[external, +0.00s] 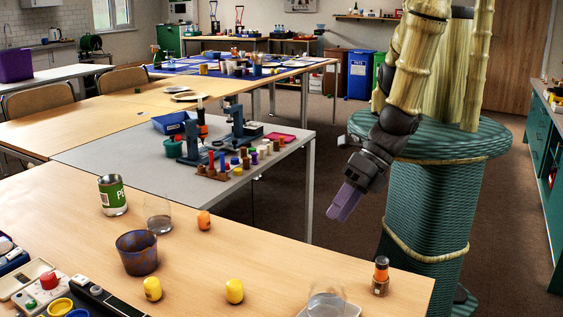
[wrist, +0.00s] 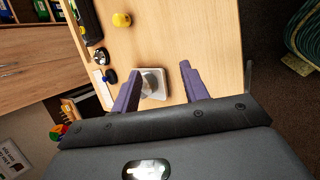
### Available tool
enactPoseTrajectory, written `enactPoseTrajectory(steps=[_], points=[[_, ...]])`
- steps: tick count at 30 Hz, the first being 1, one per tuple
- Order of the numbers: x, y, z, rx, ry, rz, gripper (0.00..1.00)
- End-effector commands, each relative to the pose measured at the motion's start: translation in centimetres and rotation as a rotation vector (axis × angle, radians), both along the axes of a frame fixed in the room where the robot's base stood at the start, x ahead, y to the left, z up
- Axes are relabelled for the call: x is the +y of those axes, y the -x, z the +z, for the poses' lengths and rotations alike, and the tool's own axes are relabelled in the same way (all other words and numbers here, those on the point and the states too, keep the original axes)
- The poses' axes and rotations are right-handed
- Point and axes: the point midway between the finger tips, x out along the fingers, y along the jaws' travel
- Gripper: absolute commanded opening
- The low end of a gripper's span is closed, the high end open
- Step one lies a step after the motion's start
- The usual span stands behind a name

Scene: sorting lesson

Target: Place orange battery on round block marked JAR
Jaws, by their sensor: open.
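An orange and black cylinder that looks like the orange battery (external: 381,269) stands upright at the right end of the near table in the external view. Under it is a small brown round block (external: 379,287) with a pale label; the lettering is too small to read. The cylinder appears to rest on or in this block; I cannot tell which. In the wrist view my gripper (wrist: 156,78) is open and empty. I cannot make out the battery or block there.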

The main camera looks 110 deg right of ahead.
Motion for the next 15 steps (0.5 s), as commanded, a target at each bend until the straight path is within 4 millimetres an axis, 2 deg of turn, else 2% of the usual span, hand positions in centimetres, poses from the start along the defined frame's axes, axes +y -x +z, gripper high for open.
enactPoseTrajectory(steps=[1, 6, 15], points=[[-1.0, -0.9, 0.7, 0.046, -0.065, -0.103, 0.45], [-4.0, -2.6, 2.6, 0.192, -0.257, -0.431, 0.45], [-10.8, -4.4, 7.1, 0.365, -0.542, -1.002, 0.45]])
